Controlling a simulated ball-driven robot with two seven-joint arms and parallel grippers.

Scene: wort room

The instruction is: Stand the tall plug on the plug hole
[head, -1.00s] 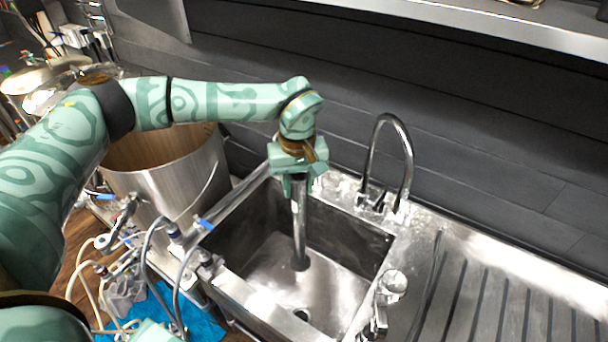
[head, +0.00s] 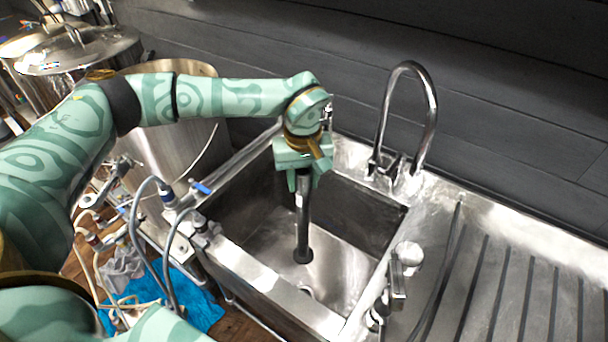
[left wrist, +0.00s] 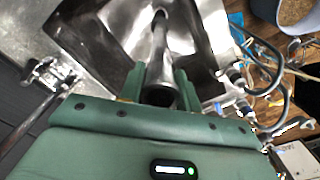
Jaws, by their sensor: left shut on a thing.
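The tall plug (head: 303,222) is a long metal tube with a dark, wider foot. It hangs roughly upright inside the steel sink (head: 245,262). My left gripper (head: 302,180) is shut on its upper end, above the basin. The plug hole (head: 305,291) shows partly on the sink floor, just below the foot in the head view and partly cut off by the front wall. The foot appears apart from the hole; its height above the floor is hard to tell. In the left wrist view the plug (left wrist: 160,62) runs away between the fingers (left wrist: 160,85). My right gripper is not in view.
A curved tap (head: 434,110) stands behind the sink, and a smaller fitting (head: 398,285) stands at its right front. A ribbed drainboard (head: 500,290) lies to the right. A large steel pot (head: 165,160), hoses and a blue cloth (head: 200,300) are at the left.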

